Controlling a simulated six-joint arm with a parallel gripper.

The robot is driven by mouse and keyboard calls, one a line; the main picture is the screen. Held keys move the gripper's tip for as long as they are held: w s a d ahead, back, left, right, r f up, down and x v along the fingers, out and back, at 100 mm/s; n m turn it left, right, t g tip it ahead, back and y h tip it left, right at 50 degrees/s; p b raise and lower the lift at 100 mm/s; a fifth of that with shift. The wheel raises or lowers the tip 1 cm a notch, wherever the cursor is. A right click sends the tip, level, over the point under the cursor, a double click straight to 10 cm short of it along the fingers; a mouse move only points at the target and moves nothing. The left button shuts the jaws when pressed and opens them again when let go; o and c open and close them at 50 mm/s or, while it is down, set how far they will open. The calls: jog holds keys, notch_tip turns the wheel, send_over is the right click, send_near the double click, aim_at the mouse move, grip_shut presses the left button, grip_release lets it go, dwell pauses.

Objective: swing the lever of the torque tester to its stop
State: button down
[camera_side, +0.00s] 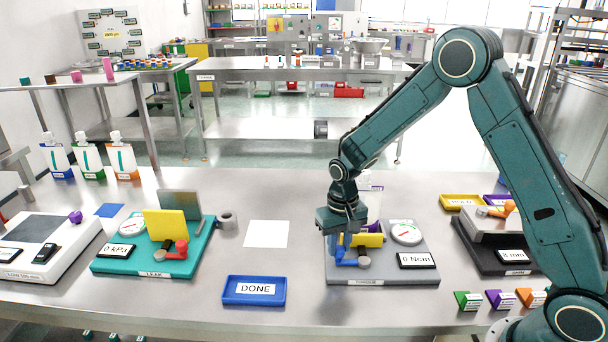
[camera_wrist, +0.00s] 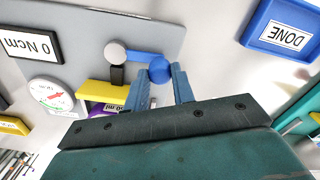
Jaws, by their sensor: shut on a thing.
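The torque tester (camera_side: 395,272) is a grey plate with a round dial (camera_side: 406,232), a display reading 0 Ncm (camera_side: 416,261) and a yellow block (camera_side: 370,240). Its blue lever (camera_side: 348,262) runs from a grey round pivot (camera_side: 364,262) and ends in a blue ball knob (camera_wrist: 160,69). My gripper (camera_wrist: 160,78) points down at the tester's left side and is shut on the knob, with one finger on each side. In the wrist view the lever arm (camera_wrist: 142,57) lies between pivot and knob. A purple-labelled pouch (camera_wrist: 108,107) is at the yellow block, partly hidden.
A blue DONE tray (camera_side: 254,290) lies front left of the tester, and a white sheet (camera_side: 267,234) lies left. The teal leak tester (camera_side: 140,262) is further left. A dark-based device (camera_side: 490,255) stands close on the right. Small coloured labelled blocks (camera_side: 500,299) lie at front right.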

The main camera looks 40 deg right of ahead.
jog(key=s+n, duration=0.1)
jog(key=a+n, duration=0.1)
jog(key=n, duration=0.1)
jog(key=shift+s+a, duration=0.1)
jog(key=shift+s, duration=0.25)
jog(key=n, duration=0.1)
jog(key=s+n, duration=0.1)
jog(key=n, duration=0.1)
jog(key=shift+s+a, duration=0.2)
jog(key=n, duration=0.1)
jog(key=s+n, duration=0.1)
jog(key=shift+s+a+n, duration=0.1)
jog(key=shift+s+n, duration=0.15)
jog(key=shift+n, duration=0.15)
jog(key=shift+s+n, duration=0.8)
jog(key=shift+n, duration=0.7)
jog(key=c, duration=1.2)
grip_release()
jog(key=shift+o, duration=0.2)
jog(key=shift+r, duration=0.2)
notch_tip(320, 180, up, 14)
jog(key=shift+f, duration=0.25)
